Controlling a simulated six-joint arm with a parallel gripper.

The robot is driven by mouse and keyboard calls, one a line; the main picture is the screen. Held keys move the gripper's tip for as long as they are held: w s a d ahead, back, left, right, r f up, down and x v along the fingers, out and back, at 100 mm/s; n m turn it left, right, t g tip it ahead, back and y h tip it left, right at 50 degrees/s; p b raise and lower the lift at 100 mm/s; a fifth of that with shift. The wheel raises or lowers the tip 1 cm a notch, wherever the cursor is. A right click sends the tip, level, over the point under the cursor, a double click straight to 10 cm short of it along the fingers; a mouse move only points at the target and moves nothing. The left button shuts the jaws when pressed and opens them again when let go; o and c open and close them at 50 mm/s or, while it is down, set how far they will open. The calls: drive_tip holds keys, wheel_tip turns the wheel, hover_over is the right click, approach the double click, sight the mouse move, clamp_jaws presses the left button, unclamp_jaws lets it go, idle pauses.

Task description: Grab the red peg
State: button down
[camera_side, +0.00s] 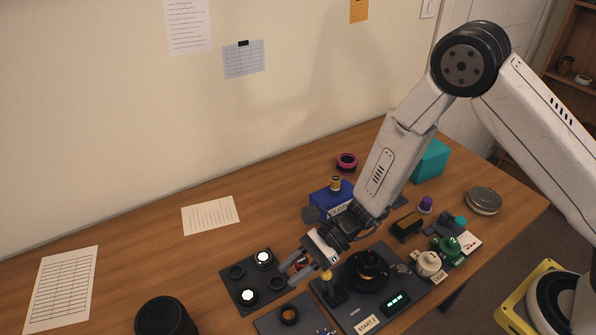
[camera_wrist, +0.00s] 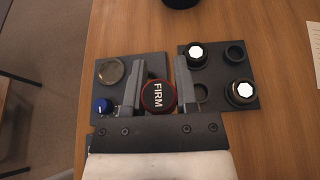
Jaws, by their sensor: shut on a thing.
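In the side view my gripper (camera_side: 289,275) is low over the bench, beside the dark socket plate, and a bit of the red peg (camera_side: 301,263) shows behind a finger. The peg's underside is hidden, so I cannot tell whether it touches anything below.
The dark socket plate (camera_side: 238,294) holds white-topped pieces and empty rings. A plate with a blue knob (camera_wrist: 102,105) lies at left in the wrist view. A black cylinder (camera_side: 165,317) stands at front left. A blue box (camera_side: 328,200) is behind my gripper. The bench's left side is mostly clear.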

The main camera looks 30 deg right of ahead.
drive_tip(key=s+d+r, duration=0.3)
drive_tip(key=s+d, duration=0.1)
drive_tip(key=s, duration=0.3)
drive_tip(key=shift+r, duration=0.2)
idle(0.8)
